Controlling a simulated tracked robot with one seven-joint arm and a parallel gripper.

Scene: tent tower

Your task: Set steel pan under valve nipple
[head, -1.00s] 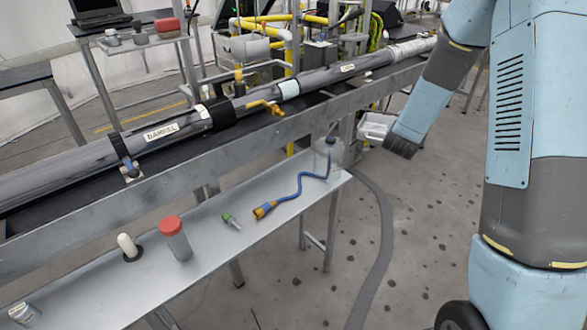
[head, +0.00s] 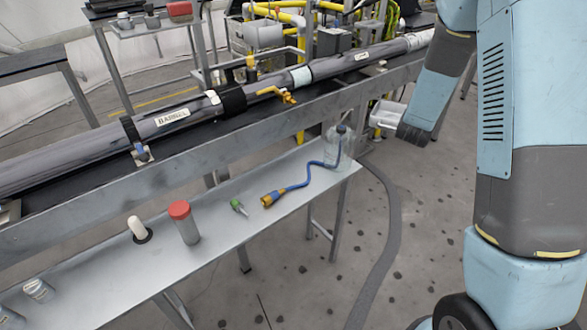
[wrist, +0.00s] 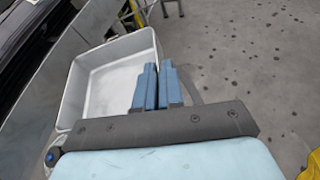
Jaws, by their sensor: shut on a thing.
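The steel pan (head: 384,114) is a shallow, silvery rectangular tray, held in the air right of the bench in the head view. In the wrist view the pan (wrist: 97,92) looks empty, with its open side toward the camera. My gripper (wrist: 157,85) is shut on the pan's right-hand wall, one blue finger on each side of it. A yellow-brass valve (head: 277,93) sticks out from the front of the long dark pipe, left of the pan and apart from it. Its nipple is too small to make out clearly.
The floor right of the bench is mostly clear.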

